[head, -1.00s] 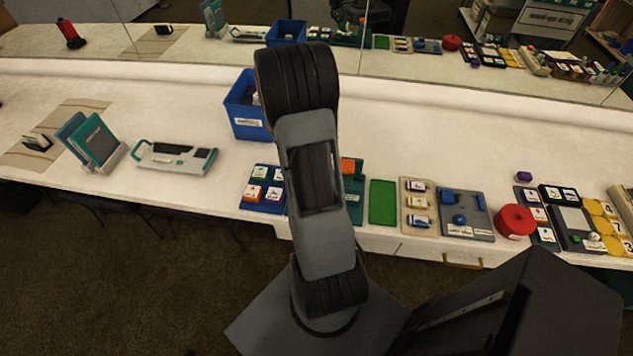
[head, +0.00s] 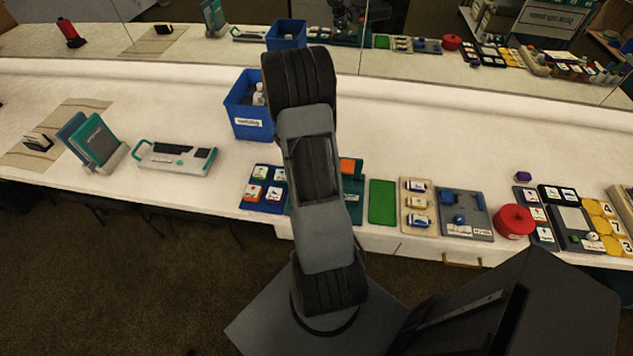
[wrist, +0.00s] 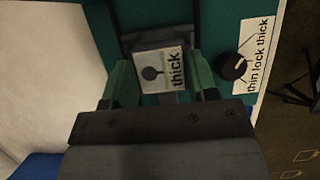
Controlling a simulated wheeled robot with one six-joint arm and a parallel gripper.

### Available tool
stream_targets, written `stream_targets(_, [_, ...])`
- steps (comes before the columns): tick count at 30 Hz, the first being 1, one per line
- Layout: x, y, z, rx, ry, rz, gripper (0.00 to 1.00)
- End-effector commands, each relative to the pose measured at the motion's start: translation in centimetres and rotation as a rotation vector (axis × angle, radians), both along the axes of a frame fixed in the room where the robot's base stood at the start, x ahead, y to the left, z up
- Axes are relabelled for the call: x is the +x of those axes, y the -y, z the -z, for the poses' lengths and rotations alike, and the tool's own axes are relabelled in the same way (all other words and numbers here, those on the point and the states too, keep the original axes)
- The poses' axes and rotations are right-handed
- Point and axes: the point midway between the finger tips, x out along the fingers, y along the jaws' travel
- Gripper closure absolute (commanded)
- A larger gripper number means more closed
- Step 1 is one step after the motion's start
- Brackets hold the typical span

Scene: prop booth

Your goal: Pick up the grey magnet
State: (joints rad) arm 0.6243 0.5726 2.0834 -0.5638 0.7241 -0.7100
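In the wrist view my gripper (wrist: 161,78) is open, its two green fingers on either side of a small white tile (wrist: 158,75). The tile has a grey round picture and the word "thick". It lies on a dark grey part (wrist: 150,38) of a teal board (wrist: 215,28). I see no clear gap between tile and fingers and cannot tell whether they touch. No piece is clearly marked as the grey magnet; I cannot tell whether the tile or the grey part is it. In the head view my arm hides my gripper and most of this teal board (head: 354,187).
A black knob (wrist: 233,67) stands beside the tile, near a "thin lock thick" label (wrist: 260,62). A blue bin (head: 249,124) stands behind my arm. A blue card board (head: 263,205) is left, a green tray (head: 382,202) right. The counter's middle (head: 420,130) is clear.

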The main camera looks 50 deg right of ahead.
Motion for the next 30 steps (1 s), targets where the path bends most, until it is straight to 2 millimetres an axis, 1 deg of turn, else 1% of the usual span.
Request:
stream_targets(1, [0.0,0.0,0.0,0.000,0.000,0.000,0.52])
stream_targets(8, [0.0,0.0,0.0,0.000,0.000,0.000,0.74])
stream_targets(14, [0.0,0.0,-0.1,-0.001,0.000,0.000,0.75])
stream_targets(19, [0.0,0.0,-0.8,-0.002,0.002,0.001,0.75])
stream_targets(23, [0.1,0.1,-2.6,-0.004,0.005,0.000,0.75])
stream_targets(24, [0.0,0.0,-3.5,-0.003,0.006,0.001,0.75])
stream_targets(30, [-1.8,-3.1,-7.5,-0.003,0.004,-0.003,0.75])
